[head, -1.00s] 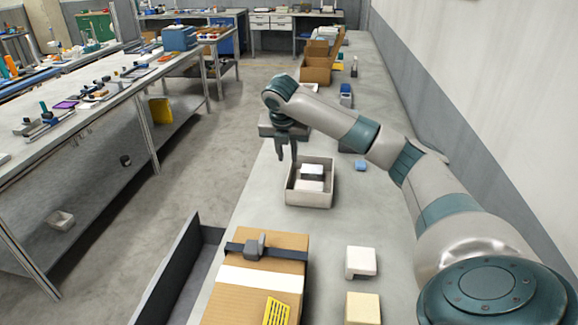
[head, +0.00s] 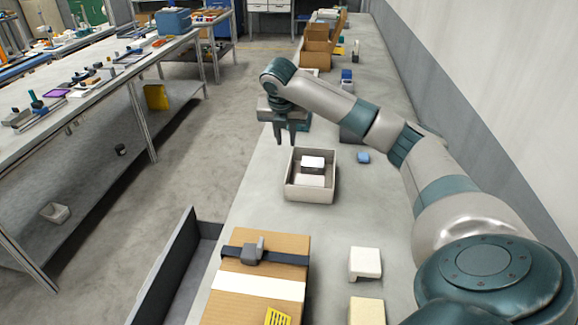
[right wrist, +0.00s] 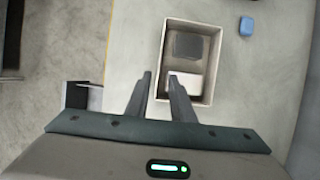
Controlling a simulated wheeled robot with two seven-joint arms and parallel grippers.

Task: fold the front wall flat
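A pale open-topped box (head: 290,186) stands on the long counter, its walls upright, with small blocks inside. It also shows in the right wrist view (right wrist: 214,60), where one block looks dark and one white. I cannot tell which wall is the front wall. A dark grey panel (head: 165,268) stands upright at the counter's near left, another candidate. My right gripper (head: 285,142) points down just behind the box's far left corner; its fingers (right wrist: 160,80) are apart and empty. I see no contact with the box. My left gripper is out of view.
A strapped brown carton (head: 235,285) lies in front of the box. A white block (head: 365,262) and a cream block (head: 367,311) are to its right. A small blue block (head: 363,157) sits right of the box. Brown cartons (head: 316,55) stand farther back; a wall borders the right.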

